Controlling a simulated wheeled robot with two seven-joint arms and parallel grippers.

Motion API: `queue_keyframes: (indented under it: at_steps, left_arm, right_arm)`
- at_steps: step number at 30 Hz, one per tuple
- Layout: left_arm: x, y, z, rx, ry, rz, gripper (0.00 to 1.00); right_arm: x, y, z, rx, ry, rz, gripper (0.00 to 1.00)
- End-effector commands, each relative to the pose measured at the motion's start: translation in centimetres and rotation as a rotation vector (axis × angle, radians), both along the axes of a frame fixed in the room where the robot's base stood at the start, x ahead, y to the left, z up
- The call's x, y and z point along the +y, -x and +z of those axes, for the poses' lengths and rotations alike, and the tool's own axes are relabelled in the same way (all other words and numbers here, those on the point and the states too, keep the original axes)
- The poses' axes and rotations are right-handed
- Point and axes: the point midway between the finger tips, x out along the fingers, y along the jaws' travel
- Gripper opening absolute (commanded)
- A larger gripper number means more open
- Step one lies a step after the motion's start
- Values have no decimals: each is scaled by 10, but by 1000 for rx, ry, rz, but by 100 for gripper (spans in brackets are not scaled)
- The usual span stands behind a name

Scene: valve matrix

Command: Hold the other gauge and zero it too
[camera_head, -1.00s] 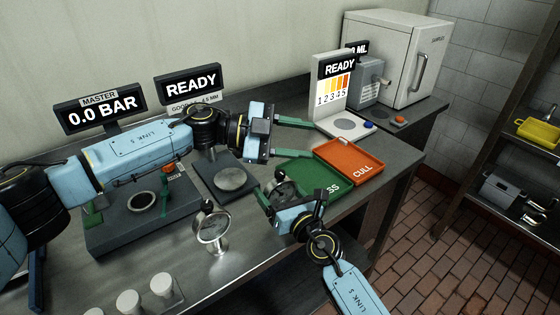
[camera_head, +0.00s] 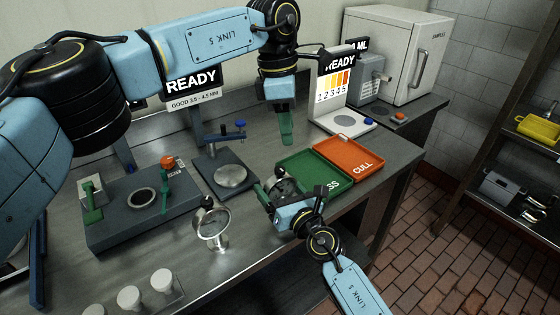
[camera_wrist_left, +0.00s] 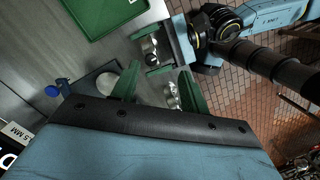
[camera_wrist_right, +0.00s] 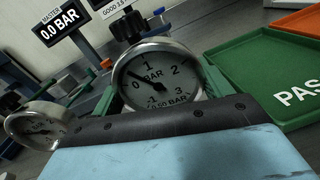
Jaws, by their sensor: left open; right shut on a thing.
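My right gripper (camera_head: 272,190) is shut on a round steel dial gauge (camera_head: 284,187), held just above the table beside the green tray. In the right wrist view this gauge (camera_wrist_right: 158,80) faces the camera, black knob on top, its needle near the 0 mark. A second gauge (camera_head: 213,226) stands upright on the table to its left; its dial (camera_wrist_right: 38,124) is partly visible in the right wrist view. My left gripper (camera_head: 286,128) is open and empty, pointing down above the table behind the held gauge. In the left wrist view the second gauge (camera_wrist_left: 171,94) shows between its green fingers.
A grey fixture (camera_head: 115,222) with a round port and a red knob stands at left, with a master display (camera_wrist_right: 58,30) behind it. A flat-plate stand (camera_head: 230,177) stands mid-table. The green PASS tray (camera_head: 318,165) and orange CULL tray (camera_head: 350,150) lie at right. White cylinders (camera_head: 130,297) stand in front.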

Motion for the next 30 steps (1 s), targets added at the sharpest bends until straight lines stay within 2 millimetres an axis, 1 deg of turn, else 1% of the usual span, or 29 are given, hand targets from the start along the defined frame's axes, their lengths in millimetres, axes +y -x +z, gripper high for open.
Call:
queue_keyframes:
  at_steps: [3,6,8,10,14,21,24,27,30]
  left_arm:
    - [7,-4,11,-45,-82,-112,45]
    - [12,-6,15,-60,-120,-164,45]
    - [13,-6,15,-65,-132,-180,45]
    - [14,-6,10,-66,-137,-188,45]
    - [14,-6,-10,-63,-136,-190,45]
    - [14,-6,-59,-63,-135,-189,45]
    - [13,-5,-76,-63,-133,-188,45]
    - [13,-6,-89,-64,-134,-187,45]
    - [13,-6,-98,-66,-133,-187,45]
  right_arm:
    - [0,0,-1,1,1,-1,46]
    - [0,0,-1,1,1,-1,46]
    - [0,0,-1,1,1,-1,46]
    - [0,0,-1,1,1,-1,46]
    - [0,0,-1,1,1,-1,46]
    - [0,0,0,1,1,-1,46]
    - [0,0,0,1,1,-1,46]
    - [0,0,0,1,1,-1,46]
    - [0,0,0,1,1,-1,46]
